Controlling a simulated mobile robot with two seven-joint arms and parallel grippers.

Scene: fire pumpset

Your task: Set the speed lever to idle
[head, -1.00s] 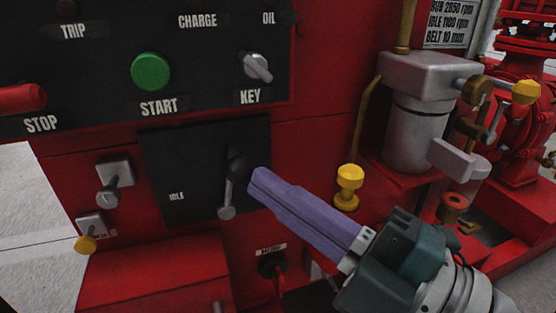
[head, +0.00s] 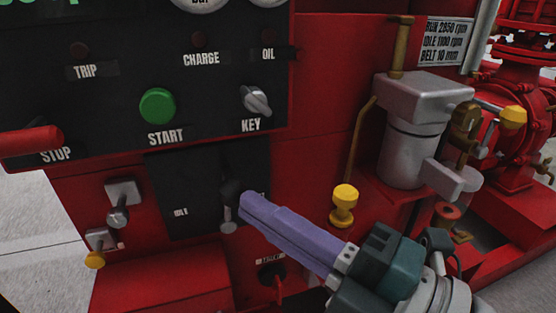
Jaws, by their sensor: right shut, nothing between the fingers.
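The speed lever (head: 229,215) stands on a black plate (head: 185,205) below the control panel. It has a dark upper part and a grey lower end that hangs down. The plate carries a small label, IDLE, to the left of the lever. My right gripper (head: 243,203) has purple fingers, shut and empty. Its fingertips are right beside the lever's dark part, on its right side, and overlap it slightly; I cannot tell whether they touch. They hide part of the plate's right side. My left gripper is not in view.
Above is the panel with a green START button (head: 157,106), KEY switch (head: 256,100) and red STOP handle (head: 30,142). Two small valves (head: 117,215) sit left of the plate. A yellow knob (head: 344,204) and grey filter housing (head: 412,140) stand to the right.

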